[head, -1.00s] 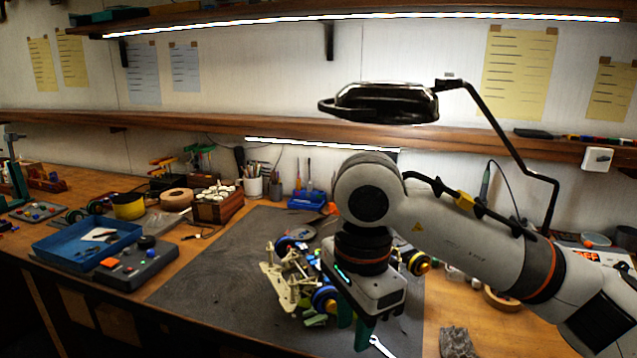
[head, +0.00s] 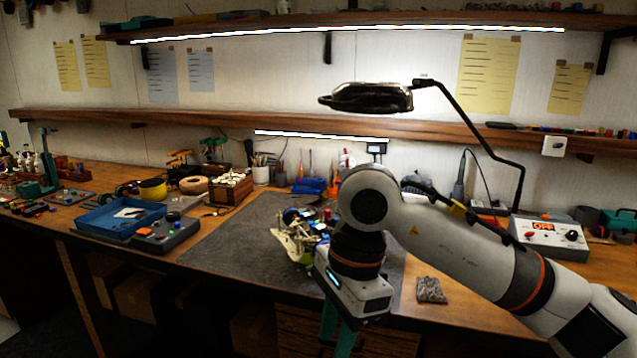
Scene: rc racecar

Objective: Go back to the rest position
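My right arm comes in from the right in the head view and bends down at its wrist. My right gripper (head: 338,335) hangs in front of the bench's front edge, with its green fingers pointing down and cut off by the picture's bottom. I cannot tell how far apart the fingers are. The RC car (head: 289,238) sits on the grey mat (head: 228,240) behind my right wrist, which hides part of it. My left gripper is not in view.
A blue tray (head: 108,222) and a grey box with buttons (head: 166,236) stand on the bench at left. A grey block (head: 430,290) lies near the front edge. A black lamp (head: 368,98) hangs above my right arm. A soldering station (head: 548,236) stands at right.

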